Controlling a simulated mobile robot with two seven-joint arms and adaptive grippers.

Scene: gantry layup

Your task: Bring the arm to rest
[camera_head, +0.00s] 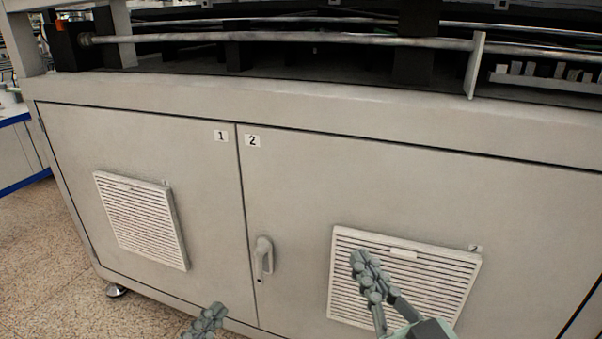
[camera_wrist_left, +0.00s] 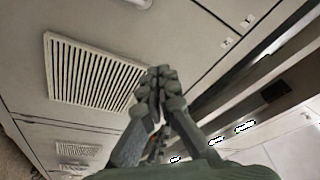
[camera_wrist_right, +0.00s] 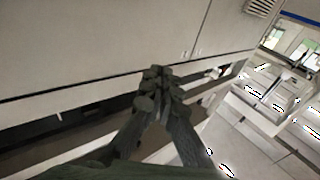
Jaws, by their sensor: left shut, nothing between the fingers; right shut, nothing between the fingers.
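My left gripper (camera_head: 205,322) shows at the bottom edge of the head view, in front of the lower part of the cabinet. Its fingers are together and empty; they also show in the left wrist view (camera_wrist_left: 158,85). My right gripper (camera_head: 366,272) is in front of the right vent panel in the head view. Its fingers are together with nothing between them, as the right wrist view (camera_wrist_right: 158,85) also shows. Most of my left arm is out of the head view.
A large beige cabinet (camera_head: 200,150) fills the view, with doors marked 1 and 2. A door handle (camera_head: 263,257) stands out between the left vent (camera_head: 140,218) and the right vent (camera_head: 440,270). Rails (camera_head: 280,38) run above. Speckled floor (camera_head: 50,265) is open at left.

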